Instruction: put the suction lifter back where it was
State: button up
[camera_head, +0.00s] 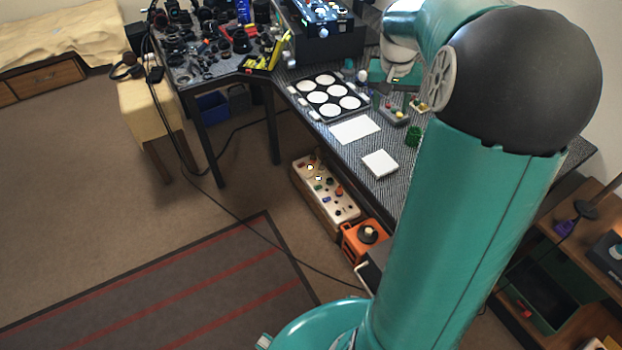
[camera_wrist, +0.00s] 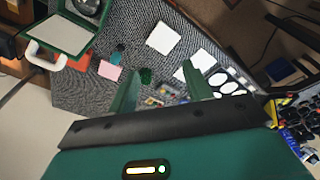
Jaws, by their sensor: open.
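My gripper (camera_wrist: 160,70) is open in the wrist view, with two green fingers spread above the patterned workbench and nothing visibly held between them. A small dark green object (camera_wrist: 146,75) lies on the bench beyond the left finger; it also shows in the head view (camera_head: 412,135). A holder with small coloured parts (camera_wrist: 168,95) lies between the fingers, partly hidden by the gripper body; it shows in the head view as a grey tray (camera_head: 394,112). I cannot tell which thing is the suction lifter.
A white square block (camera_head: 380,163), a white sheet (camera_head: 354,129) and a black tray with white discs (camera_head: 328,97) lie on the bench. Lenses and tools crowd its far end. In the wrist view, a pink pad (camera_wrist: 109,70) and a green case (camera_wrist: 62,28) lie left.

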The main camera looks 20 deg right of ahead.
jog(key=s+a+r+n+t, duration=0.1)
jog(key=s+a+r+n, duration=0.2)
jog(key=a, duration=0.6)
jog(key=s+a+r+n+t, duration=0.1)
jog(key=s+a+r, duration=0.25)
jog(key=a, duration=0.55)
jog(key=s+a+f+n+t+y, duration=0.1)
jog(key=s+a+n+t, duration=0.1)
jog(key=s+a, duration=0.8)
jog(key=shift+s+a+f+n+t+y, duration=0.3)
jog(key=shift+s+f+n+y, duration=0.1)
jog(key=shift+s+n, duration=0.25)
